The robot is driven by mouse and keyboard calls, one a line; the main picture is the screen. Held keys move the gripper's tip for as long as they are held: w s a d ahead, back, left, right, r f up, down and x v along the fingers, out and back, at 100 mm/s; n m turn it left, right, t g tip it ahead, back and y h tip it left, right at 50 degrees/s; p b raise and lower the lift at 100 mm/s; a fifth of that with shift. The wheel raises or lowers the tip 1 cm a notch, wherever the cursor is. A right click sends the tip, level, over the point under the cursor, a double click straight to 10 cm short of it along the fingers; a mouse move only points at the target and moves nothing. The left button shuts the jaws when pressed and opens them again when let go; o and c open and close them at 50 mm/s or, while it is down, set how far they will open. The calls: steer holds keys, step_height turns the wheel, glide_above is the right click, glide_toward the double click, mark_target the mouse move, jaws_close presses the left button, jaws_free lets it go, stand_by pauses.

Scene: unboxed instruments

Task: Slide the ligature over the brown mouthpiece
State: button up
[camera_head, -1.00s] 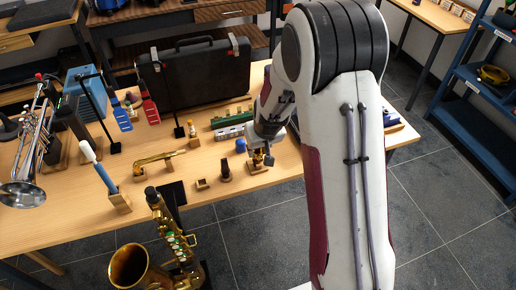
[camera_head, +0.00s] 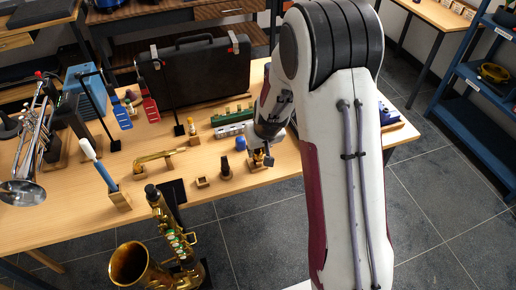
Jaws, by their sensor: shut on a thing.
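The dark brown mouthpiece (camera_head: 225,168) stands upright on a small wooden block, near the front of the table. My gripper (camera_head: 260,158) is low over the table just to its right, pointing down and small in the view. A small gold-coloured piece, which looks like the ligature (camera_head: 257,157), shows at its fingertips above a wooden block. My gripper is shut on it, though the fingers are partly hidden and the exact contact is unclear. The ligature is beside the mouthpiece, apart from it.
A small wooden block (camera_head: 202,182) and a brass neck (camera_head: 155,156) lie left of the mouthpiece. A blue ball (camera_head: 240,143) stands behind it. A saxophone (camera_head: 170,240) stands before the table (camera_head: 60,222). A black case (camera_head: 195,78) stands at the back.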

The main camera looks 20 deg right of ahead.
steer(key=shift+f, duration=0.5)
stand_by(0.9)
steer(key=o, duration=1.2)
steer(key=shift+r, duration=0.1)
steer(key=shift+c, duration=0.3)
steer(key=shift+v, duration=2.9)
